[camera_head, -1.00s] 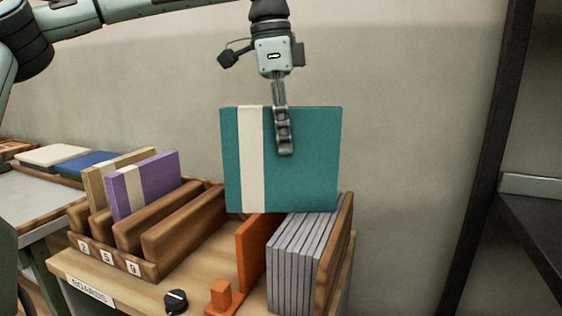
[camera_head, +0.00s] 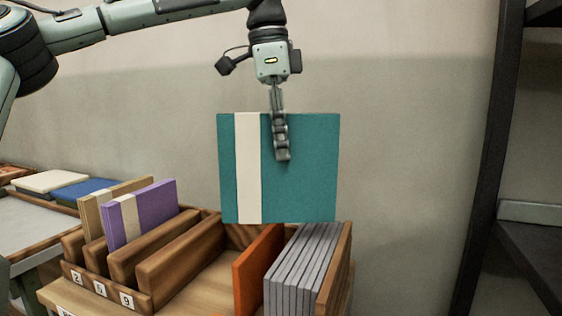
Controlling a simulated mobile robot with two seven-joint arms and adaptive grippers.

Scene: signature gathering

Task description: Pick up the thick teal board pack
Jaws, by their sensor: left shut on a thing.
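The teal board pack (camera_head: 308,170) is a square teal slab with a cream vertical band near its left side. It hangs upright in the air above the wooden rack. My left gripper (camera_head: 281,155) comes down from above and is shut on the pack near its top edge. One finger shows on the front face; the other is hidden behind the pack. The pack's lower edge is close above the grey boards, and I cannot tell the exact gap. My right gripper is not in view.
A slotted wooden rack (camera_head: 180,241) holds a purple pack (camera_head: 150,208) and a tan pack (camera_head: 91,217) at left. An orange divider (camera_head: 257,270) and several grey boards (camera_head: 302,268) stand at right. A dark shelf frame (camera_head: 489,150) rises farther right.

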